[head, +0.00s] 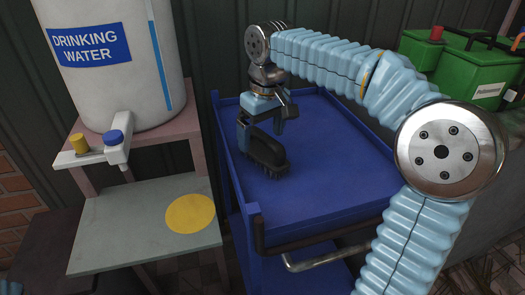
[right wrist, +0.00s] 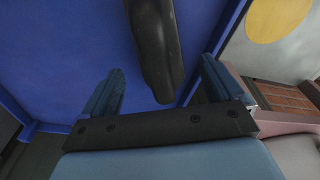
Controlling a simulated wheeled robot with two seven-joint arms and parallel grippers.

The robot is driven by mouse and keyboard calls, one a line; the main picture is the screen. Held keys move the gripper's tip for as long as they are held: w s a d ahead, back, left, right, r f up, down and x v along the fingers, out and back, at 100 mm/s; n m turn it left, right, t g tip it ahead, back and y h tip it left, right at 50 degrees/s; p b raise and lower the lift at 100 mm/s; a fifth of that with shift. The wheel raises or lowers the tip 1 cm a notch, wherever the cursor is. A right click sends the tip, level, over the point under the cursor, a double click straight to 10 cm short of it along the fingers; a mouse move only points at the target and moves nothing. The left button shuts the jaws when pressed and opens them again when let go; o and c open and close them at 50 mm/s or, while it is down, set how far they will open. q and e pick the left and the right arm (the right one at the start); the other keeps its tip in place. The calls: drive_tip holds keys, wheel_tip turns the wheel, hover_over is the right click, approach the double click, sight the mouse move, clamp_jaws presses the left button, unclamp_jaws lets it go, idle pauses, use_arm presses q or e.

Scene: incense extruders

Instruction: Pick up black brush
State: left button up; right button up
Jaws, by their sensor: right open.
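The black brush (head: 264,153) lies on the blue cart's top tray (head: 330,205), near its left side, bristles down. My right gripper (head: 266,112) is just above the brush, pointing down. In the right wrist view the brush handle (right wrist: 157,45) shows between the two open fingers of my right gripper (right wrist: 160,88), with a gap on each side. The fingers do not grip it.
The cart tray has a raised rim, and its middle and right are clear. A water dispenser (head: 110,85) stands on a table to the left, with a yellow disc (head: 190,213) on the lower shelf. Green boxes (head: 470,70) sit at the right.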

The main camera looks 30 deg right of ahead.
sight(261, 148)
drive_tip(key=f, duration=0.3)
drive_tip(key=shift+w+f, duration=0.1)
drive_tip(key=shift+w, duration=0.1)
drive_tip(key=c, duration=1.2)
